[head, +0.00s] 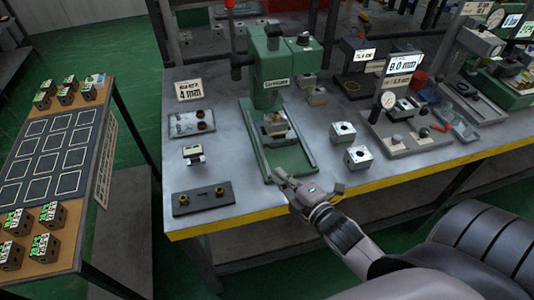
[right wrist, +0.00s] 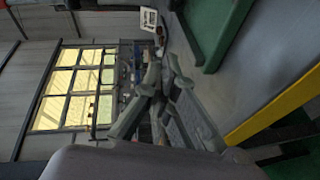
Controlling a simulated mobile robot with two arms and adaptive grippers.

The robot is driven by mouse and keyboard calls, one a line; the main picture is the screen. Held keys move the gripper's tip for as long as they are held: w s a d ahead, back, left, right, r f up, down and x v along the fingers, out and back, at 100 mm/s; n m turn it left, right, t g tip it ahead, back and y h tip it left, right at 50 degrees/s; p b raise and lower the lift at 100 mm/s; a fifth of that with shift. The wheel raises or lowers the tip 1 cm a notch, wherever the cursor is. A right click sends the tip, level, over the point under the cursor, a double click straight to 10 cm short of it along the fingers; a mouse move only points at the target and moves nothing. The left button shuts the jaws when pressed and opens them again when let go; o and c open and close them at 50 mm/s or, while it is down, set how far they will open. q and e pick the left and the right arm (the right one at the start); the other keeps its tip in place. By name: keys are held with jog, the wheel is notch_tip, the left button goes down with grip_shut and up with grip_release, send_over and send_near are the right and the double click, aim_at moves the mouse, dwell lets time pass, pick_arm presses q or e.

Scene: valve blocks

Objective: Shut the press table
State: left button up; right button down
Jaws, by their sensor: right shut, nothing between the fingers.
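The green press (head: 275,72) stands on the workbench, with its green press table (head: 298,157) extending forward to near the bench's front edge. A small metal block (head: 274,124) sits on it under the press head. My right gripper (head: 283,180) is shut and empty, at the front end of the press table. I cannot tell whether it touches it. In the right wrist view the fingers (right wrist: 162,82) show closed together, with a green part of the press (right wrist: 213,35) beside them at upper right. My left gripper is not in view.
The workbench (head: 225,150) has a yellow front edge. Two metal blocks (head: 358,157) stand to the right. A side table with outlined squares (head: 50,150) is at the left.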

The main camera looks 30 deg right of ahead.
jog(key=w, duration=0.6)
jog(key=shift+a+f+p, duration=0.25)
jog(key=shift+f+p, duration=0.15)
jog(key=w+d, duration=0.1)
jog(key=w+f, duration=0.1)
jog(key=shift+w+d, duration=0.4)
jog(key=shift+w+d+f+p, duration=0.2)
jog(key=shift+w+d+p, duration=0.1)
jog(key=shift+w+d, duration=0.05)
jog(key=w, duration=0.2)
jog(key=w+d, duration=0.1)
jog(key=w, duration=0.2)
jog(key=shift+d+b, duration=0.1)
jog(key=shift+b, duration=0.25)
jog(key=shift+r, duration=0.1)
